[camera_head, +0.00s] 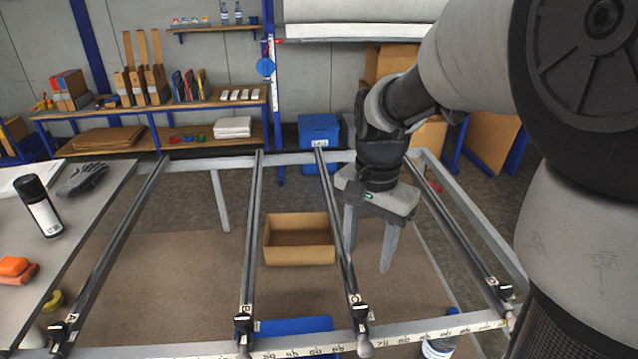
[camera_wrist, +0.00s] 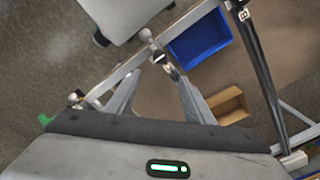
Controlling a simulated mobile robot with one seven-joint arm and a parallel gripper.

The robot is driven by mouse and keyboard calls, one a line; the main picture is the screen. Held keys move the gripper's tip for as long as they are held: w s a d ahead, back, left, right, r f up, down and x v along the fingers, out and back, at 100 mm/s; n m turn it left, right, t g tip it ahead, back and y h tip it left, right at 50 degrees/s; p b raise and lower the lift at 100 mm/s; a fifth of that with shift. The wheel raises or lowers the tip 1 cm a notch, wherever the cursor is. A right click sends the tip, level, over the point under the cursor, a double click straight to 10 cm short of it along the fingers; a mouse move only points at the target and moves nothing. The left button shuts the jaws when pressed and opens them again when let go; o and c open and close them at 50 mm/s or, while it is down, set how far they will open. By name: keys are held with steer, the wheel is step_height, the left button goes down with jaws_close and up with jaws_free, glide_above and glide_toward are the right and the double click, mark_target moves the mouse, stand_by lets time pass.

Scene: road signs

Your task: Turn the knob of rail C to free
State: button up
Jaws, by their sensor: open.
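Rail C (camera_head: 330,200) is the third dark rail from the left, with a "C" tag near its front end. Its black knob (camera_head: 361,317) with a white mark sits at that end, in front of a round pale ball end (camera_head: 364,346). In the wrist view the knob (camera_wrist: 158,57) shows just beyond my fingertips. I cannot read which setting it points to. My gripper (camera_head: 368,264) is open and points down, its fingers over rail C and just right of it, farther back than the knob. In the wrist view my gripper (camera_wrist: 157,77) is empty.
Rails A (camera_head: 115,235), B (camera_head: 250,220) and D (camera_head: 450,220) run parallel, with similar front ends. A cardboard box (camera_head: 300,256) and a blue bin (camera_head: 295,326) lie below, between B and C. A side table (camera_head: 60,200) is left.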

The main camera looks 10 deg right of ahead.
mark_target(361, 307)
step_height(361, 307, down, 16)
steer(key=shift+f+b, duration=0.1)
steer(key=shift+b, duration=0.4)
steer(key=c, duration=1)
steer(key=shift+c, duration=0.2)
